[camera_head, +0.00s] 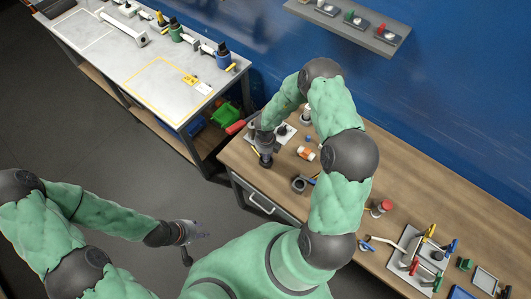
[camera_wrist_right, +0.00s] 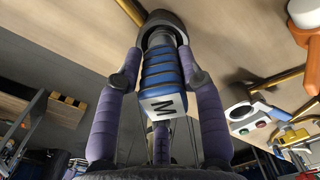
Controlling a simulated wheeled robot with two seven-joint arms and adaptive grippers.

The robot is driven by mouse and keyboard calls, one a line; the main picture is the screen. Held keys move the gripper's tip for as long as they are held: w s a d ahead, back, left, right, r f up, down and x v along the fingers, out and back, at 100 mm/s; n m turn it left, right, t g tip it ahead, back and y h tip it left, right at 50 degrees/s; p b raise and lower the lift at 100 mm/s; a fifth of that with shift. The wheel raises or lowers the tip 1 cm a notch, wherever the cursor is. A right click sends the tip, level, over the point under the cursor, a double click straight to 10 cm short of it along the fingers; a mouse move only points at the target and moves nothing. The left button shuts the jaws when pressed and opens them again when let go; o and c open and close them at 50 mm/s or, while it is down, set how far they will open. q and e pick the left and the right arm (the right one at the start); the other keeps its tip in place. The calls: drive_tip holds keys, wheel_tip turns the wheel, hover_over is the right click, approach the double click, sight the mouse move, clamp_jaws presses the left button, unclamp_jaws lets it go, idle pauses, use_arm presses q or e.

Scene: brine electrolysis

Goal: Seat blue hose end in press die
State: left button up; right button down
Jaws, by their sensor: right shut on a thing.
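In the right wrist view my right gripper (camera_wrist_right: 160,85) is shut on a blue ribbed hose end (camera_wrist_right: 160,68) with a white label marked M. Its far end meets a grey round socket (camera_wrist_right: 163,22), which looks like the press die; the seating depth is hidden. A brass-coloured rod (camera_wrist_right: 130,11) sticks out beside the socket. In the head view my right gripper (camera_head: 265,145) points down over the left end of the wooden bench, and the hose end is hidden there. My left gripper (camera_head: 194,232) is open and empty, away from the bench over the floor.
The wooden bench (camera_head: 460,222) holds an orange-and-white jar (camera_head: 305,153), a grey cup (camera_head: 299,184), a red-topped piece (camera_head: 381,206) and a valve panel (camera_head: 420,252). A white-topped table (camera_head: 110,68) stands at the back left. A shelf (camera_head: 350,22) hangs on the blue wall.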

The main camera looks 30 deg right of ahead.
drive_tip(key=c, duration=0.7)
unclamp_jaws()
wheel_tip(320, 180, up, 12)
drive_tip(key=shift+a+r, duration=0.1)
drive_tip(key=shift+s, duration=0.1)
